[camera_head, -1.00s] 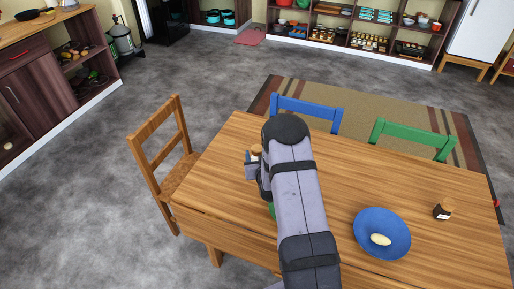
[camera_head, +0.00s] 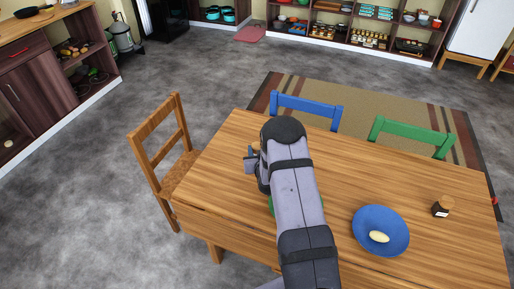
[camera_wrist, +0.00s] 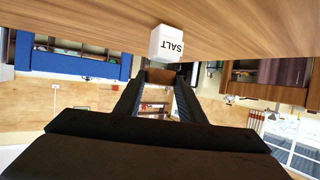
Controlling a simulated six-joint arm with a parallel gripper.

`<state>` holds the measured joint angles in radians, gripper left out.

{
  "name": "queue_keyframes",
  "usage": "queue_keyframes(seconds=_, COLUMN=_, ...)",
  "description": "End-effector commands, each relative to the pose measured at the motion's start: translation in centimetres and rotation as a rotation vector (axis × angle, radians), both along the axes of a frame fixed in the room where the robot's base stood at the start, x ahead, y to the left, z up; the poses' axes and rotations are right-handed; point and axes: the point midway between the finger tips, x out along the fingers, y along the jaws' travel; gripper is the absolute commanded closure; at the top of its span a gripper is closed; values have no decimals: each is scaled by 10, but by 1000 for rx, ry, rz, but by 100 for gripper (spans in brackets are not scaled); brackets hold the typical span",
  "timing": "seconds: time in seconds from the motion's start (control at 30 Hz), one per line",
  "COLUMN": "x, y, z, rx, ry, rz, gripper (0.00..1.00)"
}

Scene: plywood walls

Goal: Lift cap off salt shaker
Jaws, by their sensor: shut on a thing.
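The white salt shaker (camera_wrist: 166,44), lettered SALT, stands on the wooden table and appears upside down in the wrist view. Its brown wooden cap (camera_wrist: 160,76) is between the fingertips of my gripper (camera_wrist: 158,84), which is shut on it. The cap lies right by the shaker's top in the picture; I cannot tell whether the two touch. In the head view my gripper (camera_head: 251,162) is over the left part of the table, and my arm hides most of it and the shaker.
A blue bowl (camera_head: 381,217) with a pale oval thing (camera_head: 379,237) and a dark shaker with a brown cap (camera_head: 441,207) stand on the table's right. A green thing (camera_head: 271,205) is mostly behind my arm. Wooden, blue and green chairs surround the table (camera_head: 220,186).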

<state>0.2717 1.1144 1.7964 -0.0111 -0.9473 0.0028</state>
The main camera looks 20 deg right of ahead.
Motion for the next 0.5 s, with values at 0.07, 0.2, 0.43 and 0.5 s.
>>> queue_keyframes(seconds=0.07, x=0, y=0, z=0, rx=0, ry=0, rz=0, gripper=85)
queue_keyframes(seconds=0.2, x=0, y=0, z=1, rx=0, ry=-1, rz=0, gripper=85)
queue_keyframes(seconds=0.43, x=1, y=0, z=10, rx=0, ry=-1, rz=0, gripper=85)
queue_keyframes(seconds=0.5, x=1, y=0, z=15, rx=-1, ry=-2, rz=0, gripper=85)
